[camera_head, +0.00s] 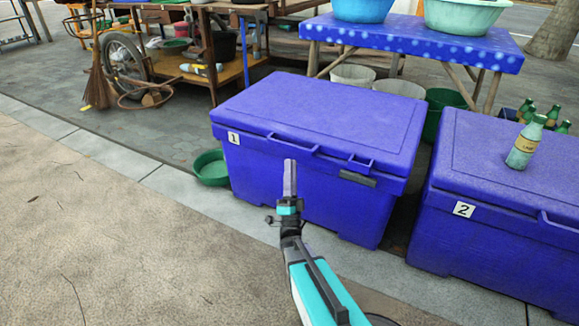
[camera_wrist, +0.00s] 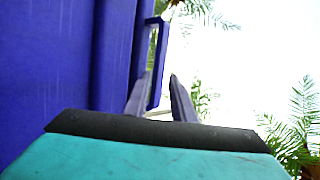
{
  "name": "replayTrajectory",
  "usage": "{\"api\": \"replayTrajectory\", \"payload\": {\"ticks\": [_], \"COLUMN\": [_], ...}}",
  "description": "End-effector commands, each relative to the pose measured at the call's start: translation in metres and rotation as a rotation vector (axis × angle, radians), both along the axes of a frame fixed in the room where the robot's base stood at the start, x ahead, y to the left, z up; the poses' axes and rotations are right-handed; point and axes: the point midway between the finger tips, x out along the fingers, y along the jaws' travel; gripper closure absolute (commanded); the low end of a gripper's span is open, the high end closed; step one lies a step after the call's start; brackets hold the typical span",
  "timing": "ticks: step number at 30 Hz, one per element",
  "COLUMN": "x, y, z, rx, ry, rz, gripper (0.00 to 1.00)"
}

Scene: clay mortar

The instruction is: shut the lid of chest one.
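Chest one (camera_head: 265,180) is a blue cooler chest with a white "1" label, left of centre in the head view. Its blue lid (camera_head: 325,115) lies flat over the top and looks shut; I see no gap along its front edge. My gripper (camera_head: 290,165) is in front of the chest, close to the lid's front rim and a raised handle bar. In the wrist view my gripper (camera_wrist: 160,95) has its two fingers apart, with a blue handle loop (camera_wrist: 153,65) near them. I cannot tell if they touch it. The blue chest wall (camera_wrist: 60,70) fills the left.
Chest two (camera_head: 490,245) stands close on the right, with a bottle (camera_head: 524,145) on its lid. A green basin (camera_head: 211,167) sits on the ground left of chest one. A blue-covered table (camera_head: 410,38) stands behind. The pavement at front left is clear.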

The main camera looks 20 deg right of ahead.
Motion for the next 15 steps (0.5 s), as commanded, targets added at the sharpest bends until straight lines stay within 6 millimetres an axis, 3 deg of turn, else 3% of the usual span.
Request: {"api": "replayTrajectory", "payload": {"ticks": [15], "x": [-0.009], "y": [-0.003], "z": [-0.022], "rx": [0.001], "ry": [0.001], "rz": [0.000], "gripper": [0.77]}}
